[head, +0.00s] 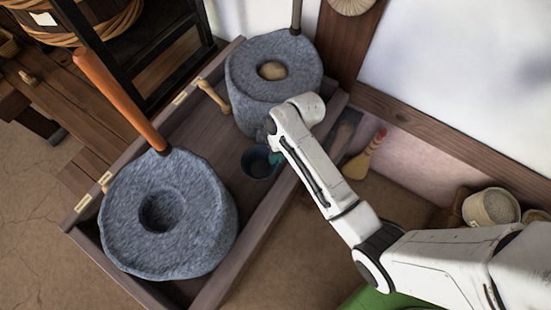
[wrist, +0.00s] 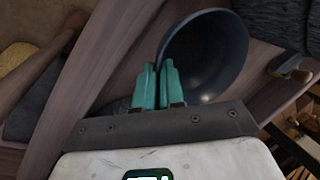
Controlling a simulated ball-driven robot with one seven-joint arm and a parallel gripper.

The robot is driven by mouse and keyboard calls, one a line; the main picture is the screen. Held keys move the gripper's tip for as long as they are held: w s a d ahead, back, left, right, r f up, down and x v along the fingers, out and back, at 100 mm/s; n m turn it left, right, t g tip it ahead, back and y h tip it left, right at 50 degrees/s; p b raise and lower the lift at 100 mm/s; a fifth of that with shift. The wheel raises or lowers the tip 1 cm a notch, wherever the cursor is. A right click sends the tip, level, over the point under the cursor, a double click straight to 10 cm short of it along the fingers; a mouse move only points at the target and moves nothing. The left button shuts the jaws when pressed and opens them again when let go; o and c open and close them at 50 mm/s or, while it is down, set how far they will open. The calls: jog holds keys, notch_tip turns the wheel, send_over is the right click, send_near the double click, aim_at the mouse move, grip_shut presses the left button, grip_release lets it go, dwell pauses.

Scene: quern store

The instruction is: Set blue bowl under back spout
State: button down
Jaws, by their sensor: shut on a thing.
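The dark blue bowl (head: 257,165) is in the wooden trough between the front quern (head: 215,225) and the back quern (head: 250,80). My gripper (head: 276,158), with teal fingers, is at the bowl's right side, partly hidden by my arm. In the wrist view my gripper (wrist: 159,88) is shut on the near rim of the bowl (wrist: 215,55), whose open mouth shows. I cannot tell whether the bowl touches the trough floor. A tan wooden piece (head: 213,96), perhaps the back spout, slants down at the back quern's left side.
The wooden trough (head: 262,222) has raised side walls. An orange-brown handle (head: 122,100) rises from the front quern. A brush (head: 364,157) and a basket of grain (head: 490,207) lie to the right. A dark stand (head: 150,50) is at upper left.

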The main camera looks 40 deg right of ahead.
aim_at(260, 165)
jog(key=shift+w+d+f, duration=0.1)
jog(key=shift+w+f, duration=0.3)
jog(key=shift+f, duration=0.15)
jog(key=shift+w+f+b, duration=0.1)
jog(key=shift+f+b, duration=0.45)
jog(key=shift+f, duration=1)
jog(key=c, duration=1.2)
grip_release()
jog(key=shift+f, duration=0.1)
jog(key=shift+c, duration=0.2)
